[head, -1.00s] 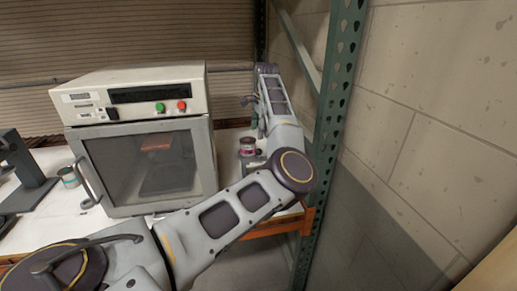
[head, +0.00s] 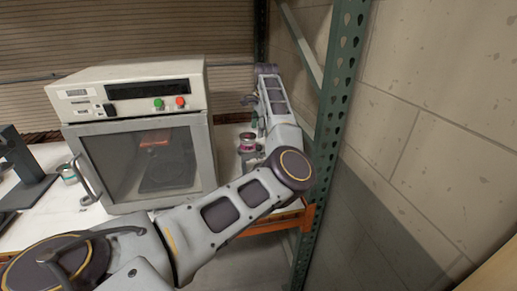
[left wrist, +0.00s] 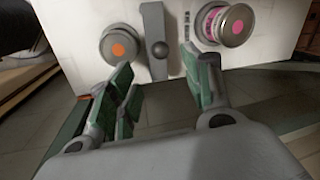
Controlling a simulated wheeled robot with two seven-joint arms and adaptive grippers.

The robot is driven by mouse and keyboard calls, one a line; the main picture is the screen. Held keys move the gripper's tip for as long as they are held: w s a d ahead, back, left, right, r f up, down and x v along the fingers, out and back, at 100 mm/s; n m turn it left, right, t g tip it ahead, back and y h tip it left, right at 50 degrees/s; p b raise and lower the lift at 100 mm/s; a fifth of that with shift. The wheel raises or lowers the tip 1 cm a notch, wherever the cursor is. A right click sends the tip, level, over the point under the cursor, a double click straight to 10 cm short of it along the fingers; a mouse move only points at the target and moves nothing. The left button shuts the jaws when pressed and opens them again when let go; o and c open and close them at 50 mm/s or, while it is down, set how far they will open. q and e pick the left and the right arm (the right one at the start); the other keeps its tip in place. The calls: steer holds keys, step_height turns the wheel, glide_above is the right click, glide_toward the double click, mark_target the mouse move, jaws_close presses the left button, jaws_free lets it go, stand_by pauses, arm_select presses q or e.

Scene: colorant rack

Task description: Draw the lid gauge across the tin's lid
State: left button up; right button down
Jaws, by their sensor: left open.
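My left gripper (head: 251,108) is at the back right of the bench, partly hidden by my arm in the head view. In the left wrist view the gripper (left wrist: 160,84) is open and empty, its green pads apart. Beyond the fingertips a grey bar with a round knob, which looks like the lid gauge (left wrist: 156,40), lies on the white top between two tins. The tin with an orange lid dot (left wrist: 118,45) is on the left. The pink-labelled tin (left wrist: 229,26) is on the right. A pink-banded tin (head: 247,143) also shows in the head view. My right gripper is not seen.
A bench oven (head: 140,130) with a glass door stands left of my arm. A green rack post (head: 340,90) and a block wall (head: 440,90) close in the right side. Another tin (head: 68,174) and a dark stand (head: 25,170) are at the left.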

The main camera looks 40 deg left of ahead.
mark_target(259, 147)
arm_select(q)
steer(key=f, duration=0.3)
steer(key=a+f+p, duration=0.1)
steer(key=f, duration=0.2)
steer(key=w+f+p, duration=0.1)
steer(key=f, duration=0.2)
steer(key=shift+a+f, duration=0.3)
steer(key=shift+a, duration=0.05)
steer(key=shift+a+f, duration=0.1)
steer(key=shift+f, duration=0.8)
steer(key=shift+w, duration=0.1)
jaws_close()
